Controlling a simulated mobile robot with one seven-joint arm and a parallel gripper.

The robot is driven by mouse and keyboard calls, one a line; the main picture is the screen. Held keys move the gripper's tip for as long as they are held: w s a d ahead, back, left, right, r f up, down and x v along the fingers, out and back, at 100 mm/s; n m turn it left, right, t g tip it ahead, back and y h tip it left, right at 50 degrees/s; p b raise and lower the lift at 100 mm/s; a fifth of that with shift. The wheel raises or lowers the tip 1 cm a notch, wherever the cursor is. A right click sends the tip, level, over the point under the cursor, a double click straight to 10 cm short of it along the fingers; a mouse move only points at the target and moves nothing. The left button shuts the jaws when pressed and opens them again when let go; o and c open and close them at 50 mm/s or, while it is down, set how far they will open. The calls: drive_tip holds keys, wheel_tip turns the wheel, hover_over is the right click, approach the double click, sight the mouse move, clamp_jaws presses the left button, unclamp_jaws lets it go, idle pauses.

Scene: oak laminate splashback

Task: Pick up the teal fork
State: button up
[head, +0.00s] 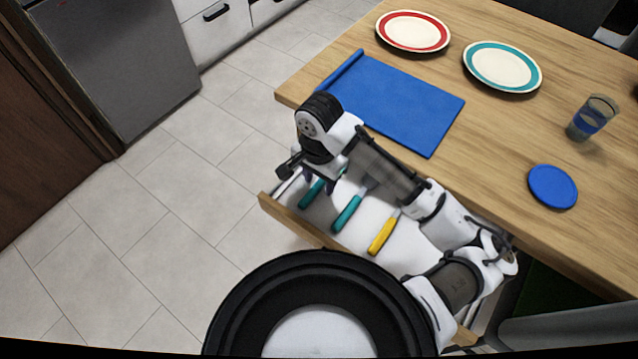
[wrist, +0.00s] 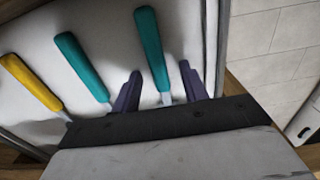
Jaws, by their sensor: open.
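Two teal-handled utensils lie in an open drawer (head: 285,217). One teal handle (wrist: 150,45) lies between the two purple fingers of my gripper (wrist: 159,72), with a gap on both sides. My gripper (head: 319,180) is open and low over the drawer's far left part in the head view. That handle shows partly beneath it there (head: 311,194). The other teal handle (wrist: 82,66) lies outside the fingers; it also shows in the head view (head: 347,212). The utensil heads are mostly hidden, so I cannot tell which is the fork.
A yellow-handled utensil (head: 383,234) lies in the same drawer. The drawer's side wall (wrist: 212,45) is close to my right finger in the wrist view. The wooden table (head: 480,130) above holds a blue mat (head: 405,100), plates (head: 502,66), a glass (head: 592,117) and a blue disc (head: 552,187).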

clamp_jaws()
drive_tip(key=shift+r, duration=0.15)
